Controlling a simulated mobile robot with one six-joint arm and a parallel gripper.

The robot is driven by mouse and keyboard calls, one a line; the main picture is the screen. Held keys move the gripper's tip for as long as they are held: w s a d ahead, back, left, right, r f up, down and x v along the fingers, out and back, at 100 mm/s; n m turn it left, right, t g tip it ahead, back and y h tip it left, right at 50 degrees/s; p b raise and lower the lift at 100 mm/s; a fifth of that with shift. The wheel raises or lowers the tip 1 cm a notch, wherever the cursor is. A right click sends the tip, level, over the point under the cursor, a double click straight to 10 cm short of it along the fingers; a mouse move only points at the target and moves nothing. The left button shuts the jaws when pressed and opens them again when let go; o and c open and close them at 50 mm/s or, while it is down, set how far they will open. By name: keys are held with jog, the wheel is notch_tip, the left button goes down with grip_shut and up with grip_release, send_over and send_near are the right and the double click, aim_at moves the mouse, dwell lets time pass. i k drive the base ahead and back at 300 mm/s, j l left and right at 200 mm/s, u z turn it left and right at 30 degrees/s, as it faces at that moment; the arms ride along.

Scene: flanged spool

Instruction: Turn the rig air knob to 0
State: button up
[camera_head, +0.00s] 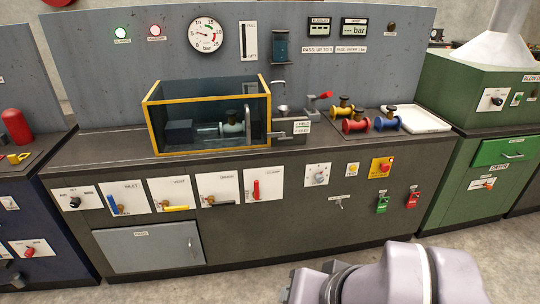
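A round pale knob (317,174) with marks around it sits on a white plate on the front of the grey bench, right of the middle. It may be the rig air knob; its label and exact setting are too small to read. Another knob, dark and on a white plate (75,202), is at the bench's left end. Part of my arm (390,280) shows at the bottom right, in front of the bench and well below the pale knob. My gripper's fingertips are not visible.
Coloured-handle valves (175,193) line the bench front left of the pale knob. A yellow-framed tank (155,115) stands above. The floor in front is clear.

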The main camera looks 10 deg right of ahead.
aim_at(318, 177)
jog(key=i+l+u, duration=0.15)
jog(key=i, duration=0.35)
jog(key=i+l+u, duration=0.15)
jog(key=i+l, duration=0.25)
jog(key=i+l+u, duration=0.15)
jog(key=i+l, duration=0.2)
jog(key=i, duration=0.25)
